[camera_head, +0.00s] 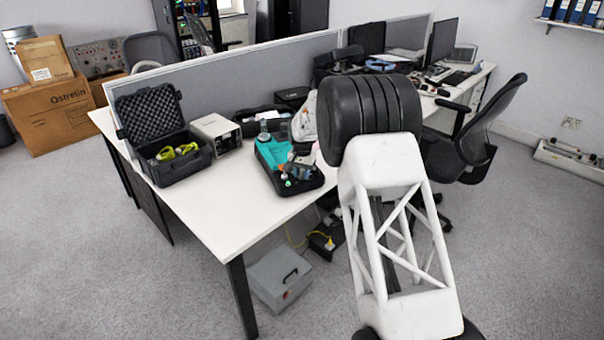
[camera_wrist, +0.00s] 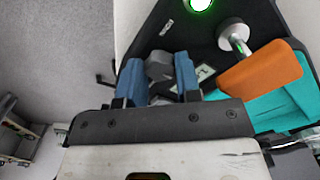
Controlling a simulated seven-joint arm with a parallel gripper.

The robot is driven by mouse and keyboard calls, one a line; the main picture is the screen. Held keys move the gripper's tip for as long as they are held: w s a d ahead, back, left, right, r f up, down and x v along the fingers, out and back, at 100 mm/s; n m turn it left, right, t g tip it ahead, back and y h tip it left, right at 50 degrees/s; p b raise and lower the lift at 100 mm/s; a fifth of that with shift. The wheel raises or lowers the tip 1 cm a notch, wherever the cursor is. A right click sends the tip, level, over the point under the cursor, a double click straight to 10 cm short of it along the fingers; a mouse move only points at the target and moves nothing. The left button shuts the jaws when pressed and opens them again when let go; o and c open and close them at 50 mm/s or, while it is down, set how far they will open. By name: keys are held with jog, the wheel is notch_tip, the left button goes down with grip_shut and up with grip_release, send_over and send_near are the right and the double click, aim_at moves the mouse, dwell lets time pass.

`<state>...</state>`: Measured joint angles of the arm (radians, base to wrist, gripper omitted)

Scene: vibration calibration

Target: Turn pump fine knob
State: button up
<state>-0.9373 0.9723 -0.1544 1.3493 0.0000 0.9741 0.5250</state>
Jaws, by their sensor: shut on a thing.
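The pump unit has a dark body and lies in a black tray with teal lining (camera_head: 265,152) near the table's front edge. In the wrist view its dark panel (camera_wrist: 222,62) carries a glowing green ring (camera_wrist: 200,4), a silver knob on a stem (camera_wrist: 234,32) and an orange part (camera_wrist: 262,68). My gripper (camera_wrist: 160,70) has blue fingers shut on a dark grey knob (camera_wrist: 158,64) between them. The knob's lower part is hidden by the fingers and gripper body. In the head view my arm covers much of the area right of the tray.
An open black case (camera_head: 180,140) with yellow-green items and a beige instrument box (camera_head: 217,133) stand left of the tray. A grey divider (camera_head: 250,75) runs behind. The white tabletop (camera_head: 225,205) is clear at front left. A grey box (camera_head: 280,275) is on the floor.

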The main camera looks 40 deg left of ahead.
aim_at(302, 174)
jog(key=shift+n, duration=0.3)
jog(key=n, duration=1)
jog(key=shift+r, duration=0.1)
jog(key=shift+n, duration=0.4)
jog(key=o, duration=0.6)
jog(key=shift+r, duration=3.85)
